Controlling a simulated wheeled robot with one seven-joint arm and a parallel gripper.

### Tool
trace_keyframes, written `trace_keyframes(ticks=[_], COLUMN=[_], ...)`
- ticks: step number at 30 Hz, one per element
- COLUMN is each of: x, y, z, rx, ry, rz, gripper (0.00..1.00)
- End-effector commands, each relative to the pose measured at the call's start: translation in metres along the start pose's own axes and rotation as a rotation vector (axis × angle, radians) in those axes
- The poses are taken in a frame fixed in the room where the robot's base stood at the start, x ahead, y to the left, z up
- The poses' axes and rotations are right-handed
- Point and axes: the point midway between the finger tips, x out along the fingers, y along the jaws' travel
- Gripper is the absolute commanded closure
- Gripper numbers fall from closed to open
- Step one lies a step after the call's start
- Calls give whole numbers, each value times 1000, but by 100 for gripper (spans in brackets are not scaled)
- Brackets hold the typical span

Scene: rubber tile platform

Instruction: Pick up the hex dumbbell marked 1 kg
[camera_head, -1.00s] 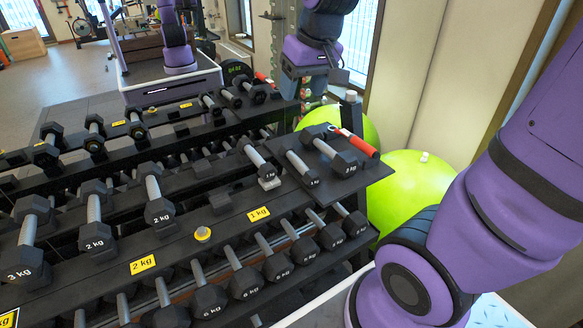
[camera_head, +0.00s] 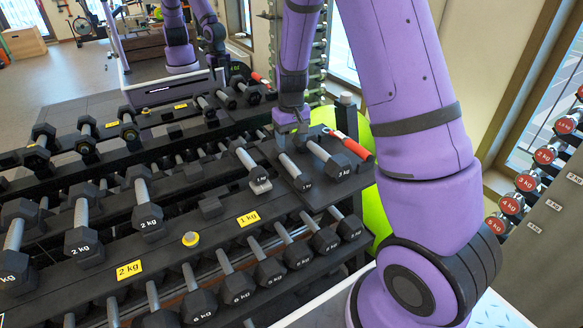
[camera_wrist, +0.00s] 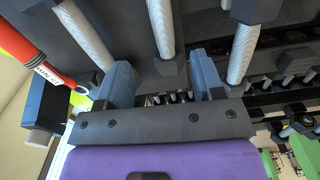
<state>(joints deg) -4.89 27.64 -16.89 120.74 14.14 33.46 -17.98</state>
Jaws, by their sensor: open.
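Three grey-handled hex dumbbells lie at the right end of the rack's upper shelf, near the yellow 1 kg label (camera_head: 248,218). They are a left one (camera_head: 250,165), a middle one (camera_head: 294,171) and a right one (camera_head: 328,157); the small markings on their ends are hard to read. My gripper (camera_head: 291,128) is open over the far end of the middle dumbbell. In the wrist view my gripper (camera_wrist: 163,82) has the middle dumbbell's head (camera_wrist: 171,72) showing between its fingers, with no clear contact. The right dumbbell (camera_wrist: 82,30) and left dumbbell (camera_wrist: 241,50) flank it.
A red-handled tool (camera_head: 350,145) lies right beside the right dumbbell. Heavier dumbbells (camera_head: 145,205) with a 2 kg label (camera_head: 129,269) stand to the left. A lower row (camera_head: 240,286) sits in front below. A green ball (camera_head: 371,220) is behind my arm.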

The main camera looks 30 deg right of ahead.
Motion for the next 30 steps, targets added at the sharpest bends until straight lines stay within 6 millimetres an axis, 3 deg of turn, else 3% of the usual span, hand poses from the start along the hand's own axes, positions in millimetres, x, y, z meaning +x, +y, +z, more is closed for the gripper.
trace_keyframes(ticks=[9,17,25,30], x=[45,62,98,105], y=[0,-1,-2,-2], z=[1,2,4,4], rx=[1,0,1,0], ry=[-4,-3,-4,-1], rz=[0,0,0,0], gripper=[39,39,39,39])
